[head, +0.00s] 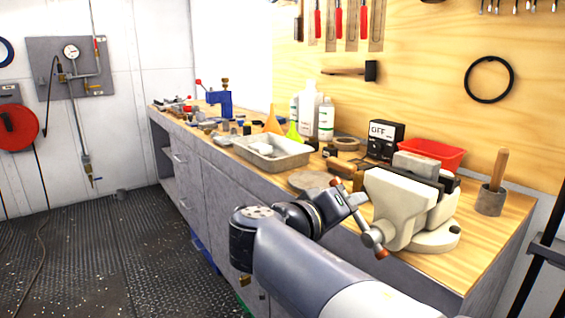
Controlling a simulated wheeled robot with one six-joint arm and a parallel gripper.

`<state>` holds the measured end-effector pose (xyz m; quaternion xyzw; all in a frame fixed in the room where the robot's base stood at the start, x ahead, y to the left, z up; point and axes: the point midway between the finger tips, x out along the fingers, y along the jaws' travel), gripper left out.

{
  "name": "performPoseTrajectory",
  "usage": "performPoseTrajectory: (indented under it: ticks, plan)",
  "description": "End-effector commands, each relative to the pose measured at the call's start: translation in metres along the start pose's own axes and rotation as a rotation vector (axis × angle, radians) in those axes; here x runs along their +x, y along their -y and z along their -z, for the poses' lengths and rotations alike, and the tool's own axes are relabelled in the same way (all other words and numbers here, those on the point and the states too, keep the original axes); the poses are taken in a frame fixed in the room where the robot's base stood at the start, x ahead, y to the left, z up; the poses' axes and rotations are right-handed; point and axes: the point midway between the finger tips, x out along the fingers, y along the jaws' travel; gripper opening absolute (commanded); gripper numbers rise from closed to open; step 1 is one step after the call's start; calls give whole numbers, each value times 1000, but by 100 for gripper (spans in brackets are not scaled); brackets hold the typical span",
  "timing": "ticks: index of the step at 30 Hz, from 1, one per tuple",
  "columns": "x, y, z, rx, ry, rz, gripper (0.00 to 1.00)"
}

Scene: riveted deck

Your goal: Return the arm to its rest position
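My arm (310,270) reaches in from the lower right, bends at a dark joint (255,225) in front of the workbench, and turns back toward the right. My gripper (345,197) is at its end, small and dark, in front of the bench vise (395,210). It overlaps the vise's handle bar (372,232) in the picture; I cannot tell whether they touch. The fingertips are not clear, so I cannot tell if the gripper is open or shut. I see nothing held in it.
The workbench (490,245) runs along the right wall. On it are a metal tray (268,160), white bottles (310,112), a black box marked OFF (384,140), a red bin (432,152) and a mortar with a wooden handle (491,198). The deck floor (110,250) at left is mostly clear.

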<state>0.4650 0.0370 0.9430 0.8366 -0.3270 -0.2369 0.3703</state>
Motion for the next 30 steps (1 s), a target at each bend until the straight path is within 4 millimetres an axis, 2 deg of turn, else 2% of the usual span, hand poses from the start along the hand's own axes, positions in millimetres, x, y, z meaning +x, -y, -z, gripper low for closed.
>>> performPoseTrajectory:
  ticks: [8,25,30]
  plan:
    - [-28,0,1,2,-4,3,31]
    - [-109,0,1,2,-5,5,31]
    - [-81,1,-2,4,3,-1,31]
